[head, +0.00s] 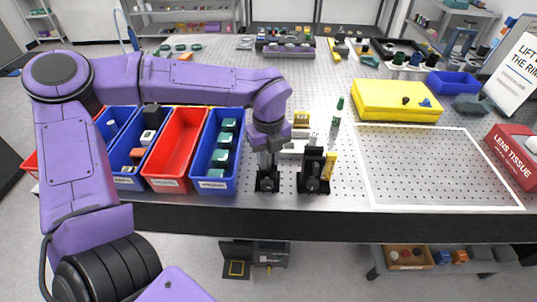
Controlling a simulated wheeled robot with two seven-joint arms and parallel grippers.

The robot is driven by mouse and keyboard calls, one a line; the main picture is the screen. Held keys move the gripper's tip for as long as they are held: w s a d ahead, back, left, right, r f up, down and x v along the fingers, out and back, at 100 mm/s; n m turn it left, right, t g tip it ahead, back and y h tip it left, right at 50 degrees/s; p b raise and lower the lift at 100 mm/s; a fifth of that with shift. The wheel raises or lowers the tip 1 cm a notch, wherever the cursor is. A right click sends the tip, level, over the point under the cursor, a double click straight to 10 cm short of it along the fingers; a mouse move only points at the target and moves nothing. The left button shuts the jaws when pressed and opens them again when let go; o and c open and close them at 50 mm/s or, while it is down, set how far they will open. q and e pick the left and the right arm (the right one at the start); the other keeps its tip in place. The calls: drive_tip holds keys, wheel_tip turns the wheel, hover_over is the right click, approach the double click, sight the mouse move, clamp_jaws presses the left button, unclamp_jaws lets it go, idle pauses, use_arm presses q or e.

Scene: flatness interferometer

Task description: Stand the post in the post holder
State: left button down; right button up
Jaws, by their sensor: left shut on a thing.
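My left gripper (268,145) points down near the table's front edge, shut on the post. The post (266,161) is a short grey upright piece below the fingers; its upper part is hidden by them. Directly under it is a black post holder (267,183) on a flat base. The post's lower end meets the top of this holder in the picture; I cannot tell how deep it sits. A second black holder assembly (313,172) with a knob stands just to the right. My right gripper is not in view.
Blue and red bins (174,150) stand left of the gripper, under my arm. A green-capped bottle (338,111) stands behind right. A yellow case (397,100) and a red lens tissue box (513,155) are at right. The white-outlined area (437,167) is clear.

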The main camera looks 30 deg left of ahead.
use_arm(q)
drive_tip(key=shift+f, duration=0.1)
drive_tip(key=c, duration=0.9)
unclamp_jaws()
drive_tip(key=shift+r, duration=0.45)
wheel_tip(320, 180, up, 12)
drive_tip(key=b, duration=0.1)
drive_tip(key=shift+f, duration=0.2)
drive_tip(key=shift+d, duration=0.1)
